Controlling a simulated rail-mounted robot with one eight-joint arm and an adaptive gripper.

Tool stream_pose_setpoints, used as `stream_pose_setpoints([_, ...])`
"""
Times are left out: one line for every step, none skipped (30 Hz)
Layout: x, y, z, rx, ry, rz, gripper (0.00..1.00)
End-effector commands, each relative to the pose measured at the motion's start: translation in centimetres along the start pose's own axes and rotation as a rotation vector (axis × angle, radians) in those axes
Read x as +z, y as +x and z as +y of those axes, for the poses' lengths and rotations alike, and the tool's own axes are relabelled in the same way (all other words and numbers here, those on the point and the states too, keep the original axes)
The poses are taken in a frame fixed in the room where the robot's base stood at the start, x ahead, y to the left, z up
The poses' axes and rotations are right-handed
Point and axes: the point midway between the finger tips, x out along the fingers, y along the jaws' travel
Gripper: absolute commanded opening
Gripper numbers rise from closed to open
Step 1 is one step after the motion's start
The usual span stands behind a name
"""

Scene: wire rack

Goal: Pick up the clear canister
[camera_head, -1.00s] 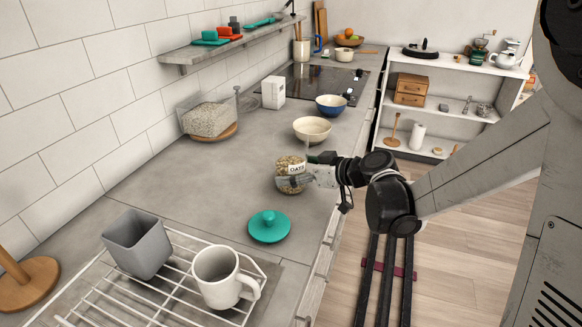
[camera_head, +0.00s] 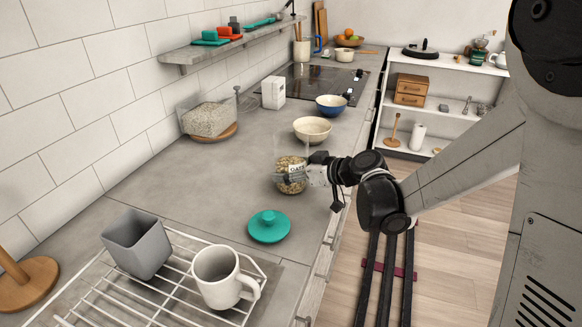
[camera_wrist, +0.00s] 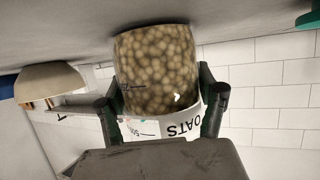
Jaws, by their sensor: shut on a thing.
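The clear canister (camera_head: 291,184) stands upright over the grey counter near its right edge. It is see-through, with beige contents and a white label reading OATS; no lid shows on it. It also fills the middle of the wrist view (camera_wrist: 156,70), where it looks upside down. My gripper (camera_head: 297,177) reaches in from the right and is shut on the canister, with one finger on each side in the wrist view (camera_wrist: 163,103). I cannot tell whether the canister's base touches the counter.
A white wire rack (camera_head: 185,292) holds a grey cup (camera_head: 138,245) and a white mug (camera_head: 222,278). The counter left of the canister is clear.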

Motion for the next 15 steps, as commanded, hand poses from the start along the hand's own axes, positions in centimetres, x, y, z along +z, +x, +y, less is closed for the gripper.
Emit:
stream_pose_setpoints([0.0,0.0,0.0,0.0,0.0,0.0,0.32])
stream_pose_setpoints([0.0,0.0,0.0,0.0,0.0,0.0,0.32])
stream_pose_setpoints([-0.1,0.0,0.0,0.0,0.0,0.0,0.32])
stream_pose_setpoints([-0.1,0.0,0.0,0.0,0.0,0.0,0.32])
stream_pose_setpoints([-0.1,0.0,0.0,0.0,0.0,0.0,0.32])
stream_pose_setpoints([-0.2,-0.1,0.0,0.0,0.0,0.0,0.32])
stream_pose_setpoints([-0.2,-0.1,0.0,0.0,0.0,0.0,0.32])
stream_pose_setpoints([-0.3,-0.1,0.0,0.0,0.0,0.0,0.32])
stream_pose_setpoints([-0.4,-0.2,0.0,0.0,0.0,0.0,0.32])
stream_pose_setpoints([-0.5,-0.2,0.0,0.0,0.0,0.0,0.32])
stream_pose_setpoints([-0.7,-0.3,0.0,0.0,0.0,0.0,0.32])
stream_pose_setpoints([-0.8,-0.3,0.0,0.0,0.0,0.0,0.32])
stream_pose_setpoints([-1.0,-0.4,0.0,0.0,0.0,0.0,0.32])
stream_pose_setpoints([-1.2,-0.5,0.0,0.0,0.0,0.0,0.32])
stream_pose_setpoints([-1.4,-0.6,0.0,0.0,0.0,0.0,0.32])
